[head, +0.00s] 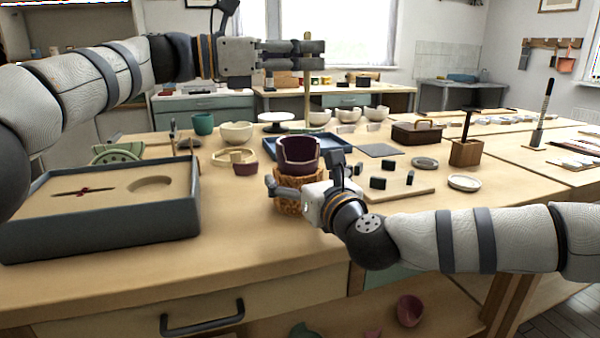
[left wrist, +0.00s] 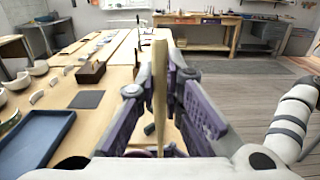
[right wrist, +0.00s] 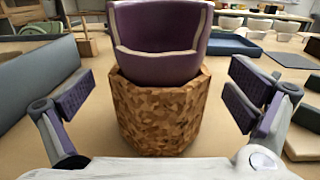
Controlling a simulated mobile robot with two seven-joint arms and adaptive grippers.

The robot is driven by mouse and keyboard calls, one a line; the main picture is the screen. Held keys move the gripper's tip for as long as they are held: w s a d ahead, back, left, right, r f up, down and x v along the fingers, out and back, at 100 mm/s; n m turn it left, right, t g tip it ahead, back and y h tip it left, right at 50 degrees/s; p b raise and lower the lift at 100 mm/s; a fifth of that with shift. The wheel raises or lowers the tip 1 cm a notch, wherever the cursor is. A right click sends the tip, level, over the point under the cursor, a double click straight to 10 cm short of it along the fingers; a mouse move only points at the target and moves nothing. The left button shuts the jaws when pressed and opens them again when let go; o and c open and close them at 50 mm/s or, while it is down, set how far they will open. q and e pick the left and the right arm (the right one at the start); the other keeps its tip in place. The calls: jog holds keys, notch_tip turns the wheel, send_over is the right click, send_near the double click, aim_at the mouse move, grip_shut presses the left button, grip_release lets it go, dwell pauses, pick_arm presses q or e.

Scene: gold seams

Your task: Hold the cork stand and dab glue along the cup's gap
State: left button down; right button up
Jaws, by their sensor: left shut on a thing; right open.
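The purple cup (head: 297,154) sits upright on the faceted cork stand (head: 288,204). In the right wrist view the cup (right wrist: 160,40) shows a wide gap in its wall with pale edges, and the stand (right wrist: 160,115) is below it. My right gripper (head: 304,174) is open, its fingers on either side of the stand with clear space between pads and cork. My left gripper (head: 305,52) is shut on a thin wooden stick (head: 307,90), held upright above and behind the cup. The stick (left wrist: 160,85) also shows between the pads in the left wrist view; its lower end is hidden.
A grey box with a foam insert (head: 100,225) stands at the left front. A blue tray (head: 340,148) lies behind the cup. A board with small dark blocks (head: 400,190) and a round dish (head: 464,182) lie to the right. Bowls (head: 236,132) stand farther back.

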jog(key=shift+x, duration=1.3)
jog(key=c, duration=1.3)
